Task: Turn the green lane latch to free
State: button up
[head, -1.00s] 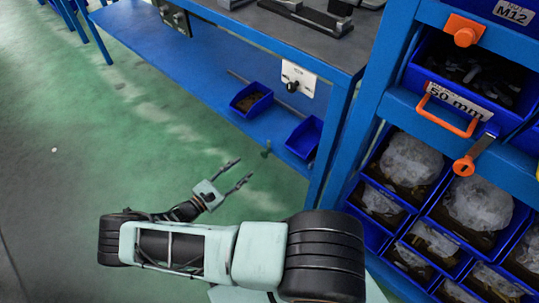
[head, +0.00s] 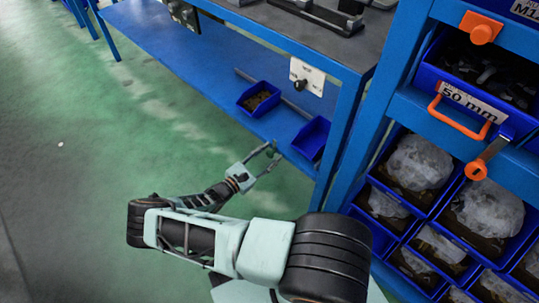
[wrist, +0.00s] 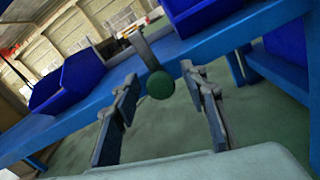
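The green lane latch shows in the wrist view as a green ball knob (wrist: 160,85) on a grey flat lever (wrist: 143,50), at the front edge of a blue shelf. My gripper (wrist: 160,78) is open, and the knob appears between its two fingers in that view. No contact shows. In the head view my gripper (head: 269,157) is open just in front of the lower shelf's edge, below and left of the right blue bin. A small green knob (head: 273,143) shows there by the upper fingertip, partly covered.
Two blue bins (head: 259,99) (head: 311,138) stand on the blue lower shelf (head: 215,75). A white plate with a black knob (head: 306,76) hangs under the bench top. At right is a rack with an orange drawer handle (head: 460,118) and an orange-knobbed lever (head: 477,170). The green floor at left is clear.

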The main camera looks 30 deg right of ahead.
grip_shut()
dwell(0.3)
jog(key=shift+n, duration=0.3)
jog(key=n+b, duration=0.2)
jog(key=n, duration=0.1)
jog(key=shift+f+n, duration=0.15)
jog(key=shift+n, duration=0.15)
jog(key=n+b, duration=0.2)
jog(key=n, duration=0.2)
jog(key=shift+n, duration=0.3)
jog(key=n+b, duration=0.1)
jog(key=n, duration=0.3)
jog(key=shift+a+n+b, duration=0.1)
jog(key=shift+n+b, duration=0.65)
jog(key=shift+n, duration=1.75)
